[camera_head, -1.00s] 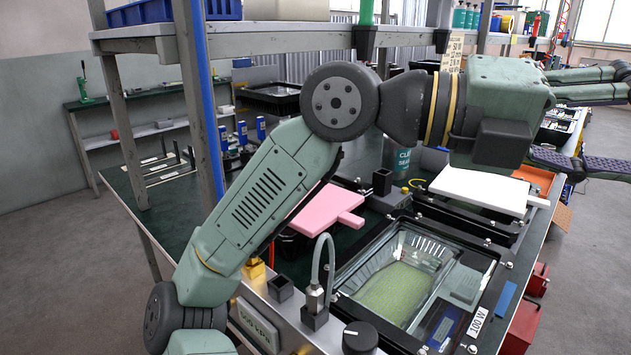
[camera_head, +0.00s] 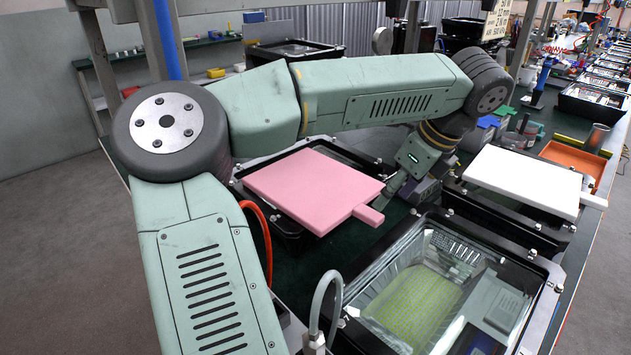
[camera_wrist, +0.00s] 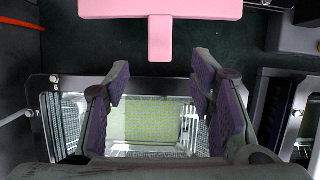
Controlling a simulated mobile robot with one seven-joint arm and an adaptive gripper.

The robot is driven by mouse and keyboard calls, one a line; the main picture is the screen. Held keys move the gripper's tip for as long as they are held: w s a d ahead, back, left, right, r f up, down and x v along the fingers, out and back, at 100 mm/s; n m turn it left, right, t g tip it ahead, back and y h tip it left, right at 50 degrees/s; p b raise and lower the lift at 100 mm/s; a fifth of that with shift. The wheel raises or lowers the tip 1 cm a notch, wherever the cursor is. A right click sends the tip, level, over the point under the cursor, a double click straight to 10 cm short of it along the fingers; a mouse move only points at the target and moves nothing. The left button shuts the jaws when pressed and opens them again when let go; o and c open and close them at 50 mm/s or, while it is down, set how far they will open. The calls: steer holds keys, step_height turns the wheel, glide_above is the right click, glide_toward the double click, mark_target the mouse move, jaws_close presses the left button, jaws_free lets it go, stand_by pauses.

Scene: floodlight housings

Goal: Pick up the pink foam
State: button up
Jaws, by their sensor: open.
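The pink foam (camera_head: 310,188) is a flat slab with a short tab at its near right corner. It lies on top of a black-framed housing left of the centre in the head view. In the wrist view the pink foam (camera_wrist: 160,10) shows at the top edge, with its tab (camera_wrist: 160,38) pointing down toward my gripper (camera_wrist: 160,75). My gripper is open with nothing between its two purple-padded fingers. In the head view my gripper (camera_head: 405,192) points down close beside the tab, partly hidden by my own wrist.
An open floodlight housing (camera_head: 365,314) with a yellow-green LED panel lies in front, and below my fingers in the wrist view. A white slab (camera_head: 525,181) lies on another housing at the right. An orange tray (camera_head: 580,160) is behind it. A grey hose (camera_head: 318,300) rises in front.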

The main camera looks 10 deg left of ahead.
mark_target(377, 216)
steer(key=shift+d+p+x, duration=0.2)
steer(key=shift+p+x, duration=1)
steer(key=shift+x, duration=2.1)
steer(key=shift+s, duration=0.1)
steer(key=c, duration=1.1)
